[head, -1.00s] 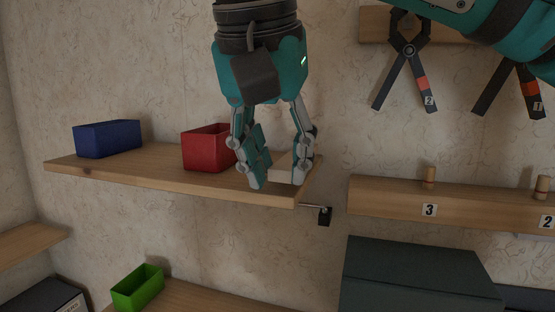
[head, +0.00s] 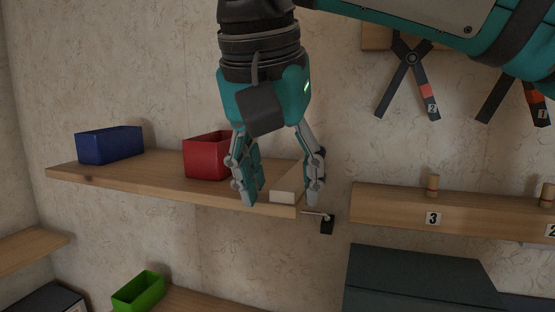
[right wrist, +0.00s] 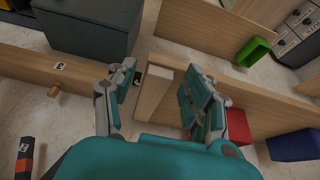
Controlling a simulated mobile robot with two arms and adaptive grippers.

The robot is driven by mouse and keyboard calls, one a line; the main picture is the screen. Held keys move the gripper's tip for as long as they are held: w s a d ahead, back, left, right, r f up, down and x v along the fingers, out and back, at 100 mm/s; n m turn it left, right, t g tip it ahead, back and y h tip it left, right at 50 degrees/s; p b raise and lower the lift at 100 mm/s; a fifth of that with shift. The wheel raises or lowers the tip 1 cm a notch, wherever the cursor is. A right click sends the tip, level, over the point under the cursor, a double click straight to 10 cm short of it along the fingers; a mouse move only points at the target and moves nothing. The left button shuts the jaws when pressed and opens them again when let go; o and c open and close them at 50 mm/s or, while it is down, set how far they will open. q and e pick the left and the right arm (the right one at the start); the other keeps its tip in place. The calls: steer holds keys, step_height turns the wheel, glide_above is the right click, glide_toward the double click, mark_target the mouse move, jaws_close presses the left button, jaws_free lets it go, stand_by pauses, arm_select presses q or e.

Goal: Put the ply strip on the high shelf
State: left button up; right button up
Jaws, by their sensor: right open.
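The ply strip (head: 284,197) is a pale wooden piece on the right end of the high shelf (head: 130,177). Its near end faces the shelf's front edge, and it runs back towards the wall. My right gripper (head: 280,203) points down with its fingers on either side of the strip. The fingers are spread, with a gap seen at the left finger; contact at the right finger is hard to judge. The right wrist view also shows the open fingers (right wrist: 160,112) over the shelf end. My left gripper is not in view.
A red bin (head: 207,158) stands on the shelf just left of my gripper, with a blue bin (head: 110,145) further left. A small black item on a hook (head: 327,223) is beside the shelf's right end. A green bin (head: 138,291) sits lower.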

steer(key=v, duration=1.2)
